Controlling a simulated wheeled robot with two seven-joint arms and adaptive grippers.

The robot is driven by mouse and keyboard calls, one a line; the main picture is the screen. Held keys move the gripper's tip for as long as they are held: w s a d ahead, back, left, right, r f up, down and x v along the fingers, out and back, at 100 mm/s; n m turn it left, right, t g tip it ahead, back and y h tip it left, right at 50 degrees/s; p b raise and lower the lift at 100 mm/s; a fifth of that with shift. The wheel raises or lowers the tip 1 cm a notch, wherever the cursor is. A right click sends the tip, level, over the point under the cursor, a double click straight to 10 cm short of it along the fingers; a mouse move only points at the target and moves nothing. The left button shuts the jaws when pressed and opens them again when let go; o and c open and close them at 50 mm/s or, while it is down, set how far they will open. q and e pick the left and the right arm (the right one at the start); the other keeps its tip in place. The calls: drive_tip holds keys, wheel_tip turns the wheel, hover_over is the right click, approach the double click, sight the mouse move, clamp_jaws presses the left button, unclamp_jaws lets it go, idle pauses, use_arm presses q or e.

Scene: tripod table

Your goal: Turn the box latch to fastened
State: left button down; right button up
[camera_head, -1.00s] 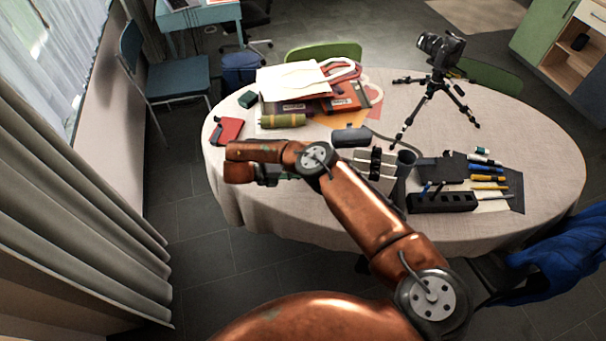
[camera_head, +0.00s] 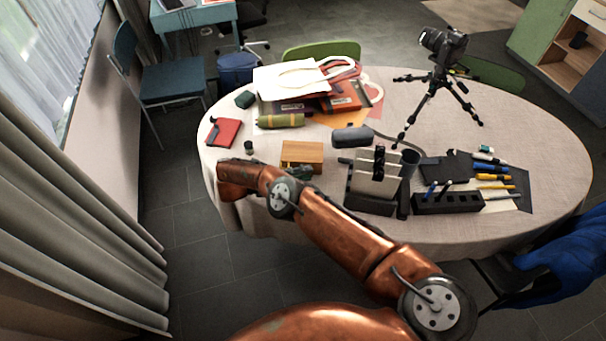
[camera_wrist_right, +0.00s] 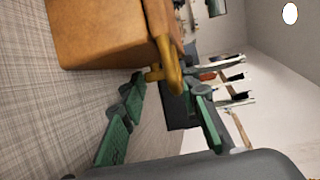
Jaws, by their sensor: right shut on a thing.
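The small wooden box (camera_head: 302,152) stands on the cloth near the table's front edge. It also fills the upper left of the right wrist view (camera_wrist_right: 95,30). A brass latch (camera_wrist_right: 166,58) lies along the box's edge there, with a short peg near its end. My right gripper (camera_wrist_right: 163,82) is shut on the latch at that peg, its green fingers on either side. In the head view the right gripper (camera_head: 303,171) is at the box's near side, partly behind my copper arm, and the latch cannot be made out. My left gripper is not in view.
A dark holder with light panels (camera_head: 376,178) stands right of the box, close to my arm. Behind the box are a grey case (camera_head: 352,137) and a green roll (camera_head: 280,121). A red notebook (camera_head: 223,132) and a small dark jar (camera_head: 249,147) are left.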

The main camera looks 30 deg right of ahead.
drive_tip(key=o, duration=1.2)
drive_tip(key=shift+c, duration=0.2)
drive_tip(key=shift+s+f, duration=0.1)
drive_tip(key=shift+f, duration=0.05)
